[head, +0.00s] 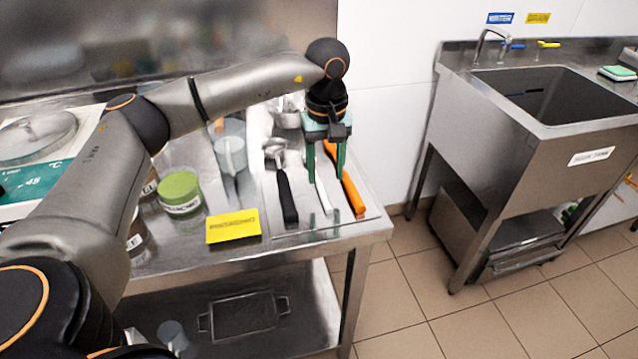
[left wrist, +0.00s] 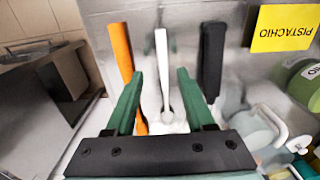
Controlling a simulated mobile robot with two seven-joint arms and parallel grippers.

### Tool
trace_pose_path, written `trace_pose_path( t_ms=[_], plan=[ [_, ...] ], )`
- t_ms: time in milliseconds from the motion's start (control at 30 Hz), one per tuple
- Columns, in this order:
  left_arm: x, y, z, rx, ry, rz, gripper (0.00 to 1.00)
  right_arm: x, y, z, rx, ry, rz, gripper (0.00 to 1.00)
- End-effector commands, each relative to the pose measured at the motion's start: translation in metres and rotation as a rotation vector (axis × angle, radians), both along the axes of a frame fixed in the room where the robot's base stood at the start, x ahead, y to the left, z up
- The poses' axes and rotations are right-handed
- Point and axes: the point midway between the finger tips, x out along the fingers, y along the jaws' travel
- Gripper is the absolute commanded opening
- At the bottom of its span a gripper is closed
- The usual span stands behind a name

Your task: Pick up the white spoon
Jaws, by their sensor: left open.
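The white spoon (head: 324,196) lies on the tray on the steel table, between a black-handled utensil and an orange-handled one. In the left wrist view the white spoon (left wrist: 162,70) runs up the middle, between my open fingers. My left gripper (head: 327,172) points down over the white spoon, and its green fingers hide part of it in the head view. The left gripper (left wrist: 163,82) is open and empty, with a finger on either side of the handle. I cannot tell the exact height of the fingertips above the tray. My right gripper is in neither view.
The black handle (head: 287,197) and the orange handle (head: 352,193) lie close on either side. A yellow label (head: 233,226) and a green-lidded tub (head: 180,191) stand to the left. A steel sink (head: 545,95) stands at right, across a floor gap.

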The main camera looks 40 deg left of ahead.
Motion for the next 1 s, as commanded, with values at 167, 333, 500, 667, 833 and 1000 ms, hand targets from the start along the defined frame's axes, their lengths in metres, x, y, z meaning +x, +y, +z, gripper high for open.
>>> trace_pose_path(
  t_ms=[167, 333, 500, 667, 833, 1000],
  plan=[
    [-0.002, 0.007, -0.029, 0.002, 0.005, 0.000, 0.54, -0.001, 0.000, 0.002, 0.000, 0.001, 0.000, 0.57],
    [-0.002, 0.006, -0.043, 0.000, 0.003, 0.000, 0.54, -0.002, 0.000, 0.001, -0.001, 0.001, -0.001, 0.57],
    [-0.001, 0.006, -0.044, 0.000, 0.001, -0.001, 0.54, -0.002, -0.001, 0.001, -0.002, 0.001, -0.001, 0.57],
    [-0.001, 0.006, -0.044, 0.000, 0.001, 0.000, 0.43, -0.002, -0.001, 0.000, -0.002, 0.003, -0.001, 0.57],
    [-0.001, 0.006, -0.044, 0.000, 0.001, 0.000, 0.24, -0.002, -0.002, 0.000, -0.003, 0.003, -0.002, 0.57],
    [-0.001, 0.006, -0.044, 0.000, 0.001, 0.000, 0.04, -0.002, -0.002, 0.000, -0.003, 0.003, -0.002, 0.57]
  ],
)
